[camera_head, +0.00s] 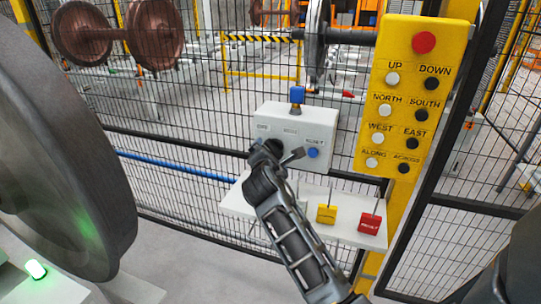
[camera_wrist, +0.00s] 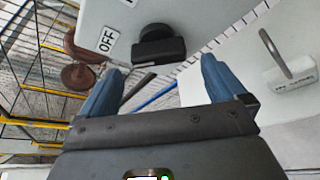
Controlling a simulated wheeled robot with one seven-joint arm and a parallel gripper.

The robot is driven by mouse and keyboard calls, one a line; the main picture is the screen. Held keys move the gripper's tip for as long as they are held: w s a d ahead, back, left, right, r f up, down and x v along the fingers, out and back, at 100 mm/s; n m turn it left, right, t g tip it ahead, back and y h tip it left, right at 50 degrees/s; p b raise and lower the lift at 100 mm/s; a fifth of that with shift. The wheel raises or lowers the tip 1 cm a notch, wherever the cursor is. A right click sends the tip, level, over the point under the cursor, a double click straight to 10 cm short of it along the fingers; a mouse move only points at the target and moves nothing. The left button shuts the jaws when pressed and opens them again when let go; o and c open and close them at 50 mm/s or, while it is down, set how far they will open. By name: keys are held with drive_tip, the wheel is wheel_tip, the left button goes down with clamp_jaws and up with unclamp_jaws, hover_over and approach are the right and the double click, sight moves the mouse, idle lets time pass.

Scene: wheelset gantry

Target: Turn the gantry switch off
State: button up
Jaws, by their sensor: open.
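The gantry switch is a black rotary knob (camera_wrist: 158,51) on a pale grey control box (camera_head: 318,128). An OFF label (camera_wrist: 107,40) is beside the knob in the wrist view. My gripper (camera_wrist: 162,66) is open, with its two blue fingertips apart, one toward each side of the knob. The knob looks just beyond the tips; I cannot tell whether they touch it. In the head view my gripper (camera_head: 280,153) is in front of the box's left and middle part and hides much of the knob. I cannot tell the knob's setting.
Yellow (camera_head: 326,214) and red (camera_head: 369,223) padlocks are on the white shelf (camera_head: 345,236) below. A yellow button panel (camera_head: 398,60) stands right, and mesh fence lies behind.

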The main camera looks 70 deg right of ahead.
drive_tip(key=shift+v, duration=1.7)
